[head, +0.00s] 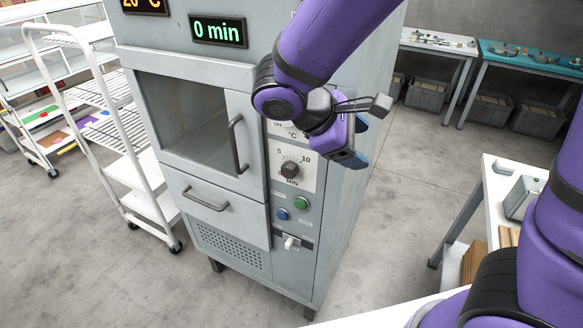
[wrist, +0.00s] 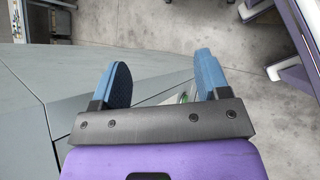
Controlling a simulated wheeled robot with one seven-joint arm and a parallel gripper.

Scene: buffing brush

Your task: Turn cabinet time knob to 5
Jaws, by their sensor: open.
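The grey cabinet (head: 180,184) stands in the middle of the head view. Its time knob (head: 289,169) is a dark knob on a white dial marked 5, 10 and MIN, on the right front panel. The display (head: 218,30) reads 0 min in green. My gripper (head: 360,142) is in front of the cabinet's right side, above and to the right of the time knob in the picture, apart from it. In the wrist view its two blue fingers (wrist: 162,82) are spread with nothing between them. The time knob is not visible in the wrist view.
Below the dial are a blue button (head: 282,214), a green button (head: 301,203) and a switch (head: 291,242). A °C dial above is mostly hidden by my arm. A white rack (head: 112,130) stands left; a white table (head: 497,190) stands right. The floor between is clear.

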